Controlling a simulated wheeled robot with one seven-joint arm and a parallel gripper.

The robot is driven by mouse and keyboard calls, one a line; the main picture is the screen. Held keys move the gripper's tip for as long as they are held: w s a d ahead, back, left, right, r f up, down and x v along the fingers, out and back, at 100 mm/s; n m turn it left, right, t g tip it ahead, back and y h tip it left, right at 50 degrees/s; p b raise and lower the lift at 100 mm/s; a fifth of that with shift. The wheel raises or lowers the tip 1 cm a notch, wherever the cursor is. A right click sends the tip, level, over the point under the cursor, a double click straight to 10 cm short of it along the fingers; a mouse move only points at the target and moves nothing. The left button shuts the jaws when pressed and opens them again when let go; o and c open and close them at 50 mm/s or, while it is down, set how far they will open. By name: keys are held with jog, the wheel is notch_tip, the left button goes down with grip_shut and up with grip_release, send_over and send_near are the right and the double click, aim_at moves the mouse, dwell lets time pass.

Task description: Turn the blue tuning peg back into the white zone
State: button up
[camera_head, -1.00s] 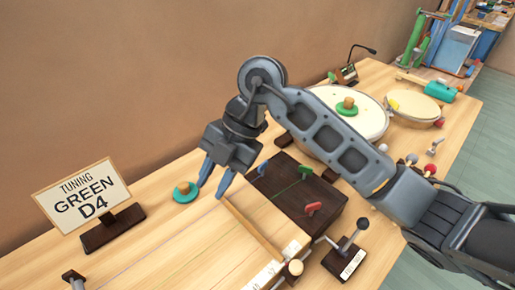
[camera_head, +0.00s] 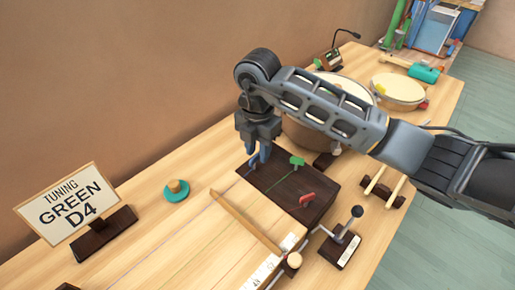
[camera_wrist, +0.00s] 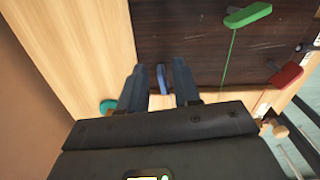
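The blue tuning peg (camera_wrist: 163,79) shows in the wrist view on the dark wooden block (camera_wrist: 205,45), between the two fingers of my gripper (camera_wrist: 160,84). A narrow gap shows on each side of the peg, so the fingers look open around it and not closed on it. In the head view my gripper (camera_head: 259,158) points down at the far-left end of the dark block (camera_head: 275,192), and its fingers mostly hide the blue peg. I cannot make out a white zone by the blue peg in either view.
A green peg (camera_head: 297,162) and a red peg (camera_head: 307,199) stand on the same block. A sign reading "TUNING GREEN D4" (camera_head: 68,205) and a teal disc with a knob (camera_head: 177,191) are left. A lever (camera_head: 345,238) is in front; drums (camera_head: 398,90) stand behind.

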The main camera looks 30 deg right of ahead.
jog(key=shift+f, duration=0.3)
grip_shut()
dwell(0.3)
